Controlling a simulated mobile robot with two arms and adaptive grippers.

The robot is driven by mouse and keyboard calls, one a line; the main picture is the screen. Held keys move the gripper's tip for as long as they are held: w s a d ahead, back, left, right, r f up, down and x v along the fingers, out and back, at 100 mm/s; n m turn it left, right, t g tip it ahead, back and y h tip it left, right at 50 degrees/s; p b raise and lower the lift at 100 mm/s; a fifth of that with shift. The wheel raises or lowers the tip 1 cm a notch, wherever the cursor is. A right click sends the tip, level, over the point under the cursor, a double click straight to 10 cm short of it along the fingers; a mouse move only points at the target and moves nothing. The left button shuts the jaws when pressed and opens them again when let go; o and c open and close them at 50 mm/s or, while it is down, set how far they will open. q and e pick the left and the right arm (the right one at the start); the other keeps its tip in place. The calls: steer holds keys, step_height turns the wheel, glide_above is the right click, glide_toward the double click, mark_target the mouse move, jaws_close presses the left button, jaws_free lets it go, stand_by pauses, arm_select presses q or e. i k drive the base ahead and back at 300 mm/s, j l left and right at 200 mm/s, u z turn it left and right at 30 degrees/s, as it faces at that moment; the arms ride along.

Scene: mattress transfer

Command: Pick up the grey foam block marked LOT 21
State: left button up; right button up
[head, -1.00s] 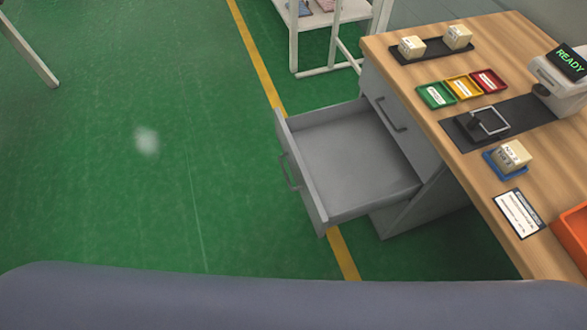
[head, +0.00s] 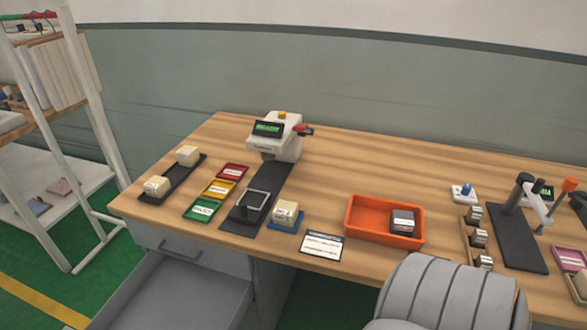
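A dark grey block with a white label (head: 402,220) sits inside the orange tray (head: 357,232) on the wooden workbench. Several more grey blocks with pale labels stand in a row on a narrow wooden rack to its right: a far one (head: 474,214), a middle one (head: 478,238) and a near one (head: 484,262). The label print is too small to read, so I cannot tell which block is LOT 21. Neither of my grippers is in view.
Cream blocks stand on a black strip (head: 165,198) and a blue tray (head: 285,226). A white device (head: 284,147) is at the back. Right are a black-based stand (head: 518,240) and a small blue-topped box (head: 462,192). An open drawer (head: 190,295) juts out at lower left.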

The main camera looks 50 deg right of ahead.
mark_target(402, 223)
steer(key=z, duration=2.45)
